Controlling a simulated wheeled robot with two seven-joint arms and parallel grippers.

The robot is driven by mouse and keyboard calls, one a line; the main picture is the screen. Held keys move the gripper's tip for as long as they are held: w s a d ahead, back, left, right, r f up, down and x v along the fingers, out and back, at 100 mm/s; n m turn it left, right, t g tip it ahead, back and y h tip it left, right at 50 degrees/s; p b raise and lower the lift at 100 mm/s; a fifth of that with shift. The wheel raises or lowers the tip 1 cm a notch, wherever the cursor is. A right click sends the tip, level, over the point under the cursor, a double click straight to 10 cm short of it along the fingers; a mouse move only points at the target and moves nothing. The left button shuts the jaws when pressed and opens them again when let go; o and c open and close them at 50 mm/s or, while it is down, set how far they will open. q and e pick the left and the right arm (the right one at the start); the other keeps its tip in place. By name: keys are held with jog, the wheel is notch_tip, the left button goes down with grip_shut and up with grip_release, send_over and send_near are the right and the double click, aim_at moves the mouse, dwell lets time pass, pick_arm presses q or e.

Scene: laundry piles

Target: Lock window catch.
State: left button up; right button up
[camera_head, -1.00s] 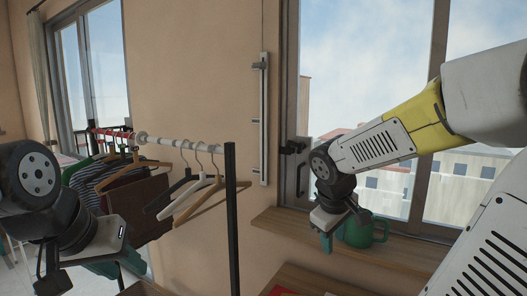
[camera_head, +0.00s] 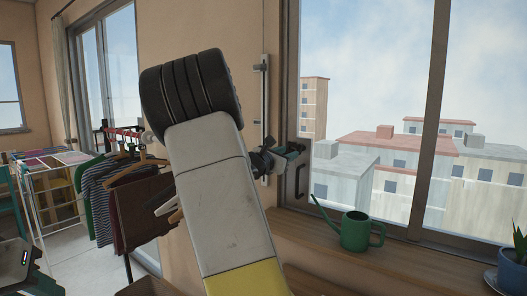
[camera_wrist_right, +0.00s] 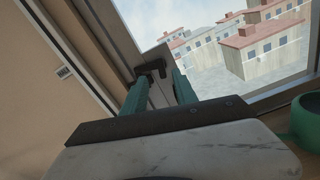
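The window catch (camera_wrist_right: 152,70) is a small black piece on the window frame. In the wrist view it shows just beyond and between the tips of my right gripper (camera_wrist_right: 161,80). The two teal fingers stand apart with nothing held between them; I cannot tell whether they touch the catch.
A green watering can (camera_head: 355,232) stands on the wooden sill (camera_head: 310,232), right of my right gripper. A potted plant (camera_head: 513,268) is at the far right. A clothes rack with hangers and a striped garment (camera_head: 100,195) is left of my arm. A drying rack stands farther left.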

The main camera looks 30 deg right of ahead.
aim_at(298, 149)
jog(key=x, duration=0.6)
jog(key=shift+w+d, duration=0.15)
jog(key=shift+d, duration=0.2)
grip_shut()
